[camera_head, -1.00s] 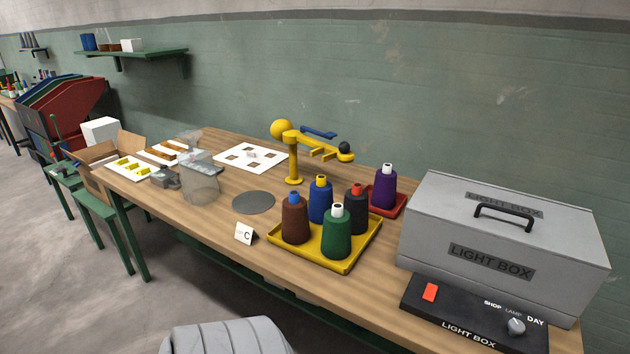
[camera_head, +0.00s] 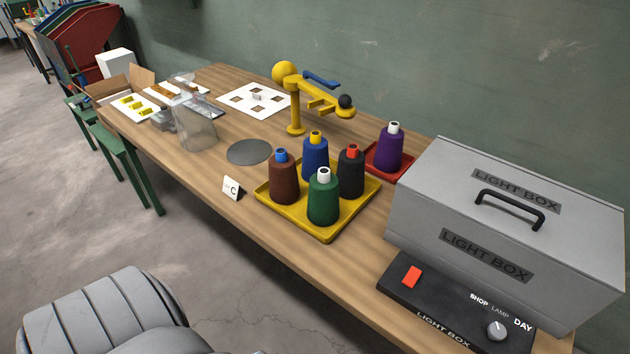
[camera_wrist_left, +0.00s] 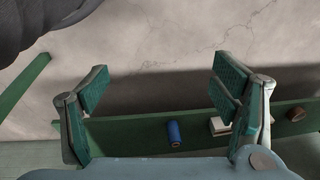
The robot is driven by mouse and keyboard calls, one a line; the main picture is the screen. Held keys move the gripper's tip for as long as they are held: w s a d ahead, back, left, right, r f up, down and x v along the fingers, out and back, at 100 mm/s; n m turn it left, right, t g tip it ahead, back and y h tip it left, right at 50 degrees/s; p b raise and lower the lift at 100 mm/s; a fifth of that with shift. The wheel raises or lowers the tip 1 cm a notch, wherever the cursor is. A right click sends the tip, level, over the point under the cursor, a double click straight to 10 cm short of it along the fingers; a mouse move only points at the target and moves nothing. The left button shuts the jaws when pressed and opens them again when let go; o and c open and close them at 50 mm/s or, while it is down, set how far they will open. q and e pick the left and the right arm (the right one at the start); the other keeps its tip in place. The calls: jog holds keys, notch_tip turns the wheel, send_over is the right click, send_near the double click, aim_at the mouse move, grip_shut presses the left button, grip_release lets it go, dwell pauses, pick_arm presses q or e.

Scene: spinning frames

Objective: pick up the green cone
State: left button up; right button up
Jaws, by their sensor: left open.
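The green cone (camera_head: 323,200) has a white top and stands upright at the front corner of the yellow tray (camera_head: 328,235). A brown cone (camera_head: 283,180), a blue cone (camera_head: 315,158) and a black cone (camera_head: 350,174) with a red top stand close around it on the same tray. My left gripper (camera_wrist_left: 167,90) shows in the left wrist view with its two fingers spread and nothing between them. It faces the floor and a green shelf, away from the cones. My right gripper is in neither view.
The grey light box (camera_head: 505,220) and its black control panel (camera_head: 460,300) stand right of the tray. A purple cone (camera_head: 389,149) stands on a red tray behind.

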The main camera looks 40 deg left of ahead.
pick_arm(q)
jog(key=shift+o, duration=0.5)
jog(key=w+r+p, duration=0.2)
jog(key=w+r, duration=0.6)
jog(key=r, duration=0.4)
jog(key=shift+a+r+n+t+p, duration=0.2)
jog(key=shift+a+n+t+p, duration=0.1)
jog(key=shift+t, duration=0.1)
notch_tip(320, 180, up, 37)
jog(key=n+y+p, duration=0.2)
jog(key=n+p, duration=0.2)
jog(key=n, duration=0.5)
send_over(323, 182)
jog(key=s+d, duration=0.2)
jog(key=d, duration=0.1)
jog(key=b+x, duration=0.1)
jog(key=x, duration=0.3)
jog(key=b+x, duration=0.1)
jog(key=x, duration=0.4)
jog(key=w+a+b+x, duration=0.1)
jog(key=x, duration=0.4)
jog(key=shift+w+r, duration=0.15)
jog(key=shift+c, duration=0.9)
jog(key=shift+r, duration=0.15)
jog(key=c, duration=1.7)
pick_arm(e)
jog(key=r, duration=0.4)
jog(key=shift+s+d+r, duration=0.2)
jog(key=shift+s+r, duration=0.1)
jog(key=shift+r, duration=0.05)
